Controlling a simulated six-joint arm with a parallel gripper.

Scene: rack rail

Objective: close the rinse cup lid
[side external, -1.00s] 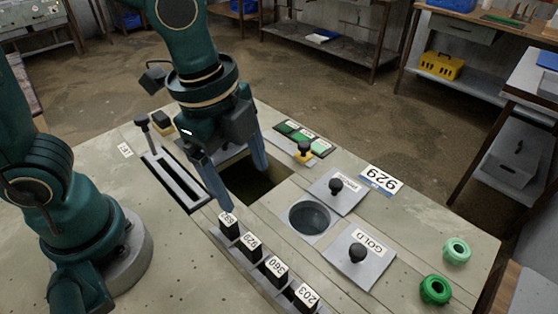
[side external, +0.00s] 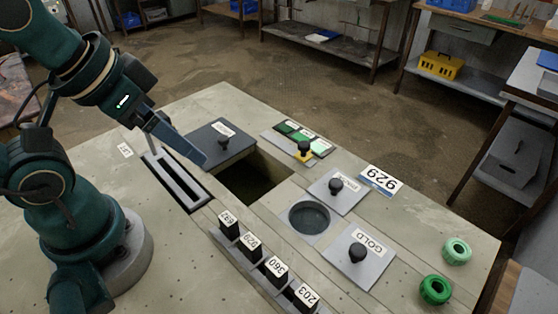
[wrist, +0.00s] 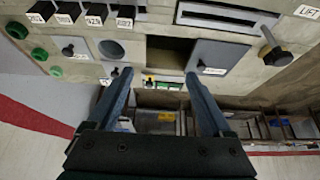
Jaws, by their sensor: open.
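The cup is a dark round opening (side external: 310,217) in the bench. A grey square lid (side external: 322,197) with a black knob, its label hard to read, lies just behind it, leaving the opening uncovered. Another grey lid (side external: 345,270), marked GOLD, lies on the front side. The round opening also shows in the wrist view (wrist: 112,49), at upper left. My gripper (side external: 196,152) is open and empty, left of these, above the slotted rail and near a dark lid (side external: 207,138). Its spread fingers (wrist: 157,75) show in the wrist view.
A square pit (side external: 255,188) lies open beside the dark lid. Several black numbered blocks (side external: 250,246) stand in a row along the front. A slotted rail (side external: 175,180) is at left.

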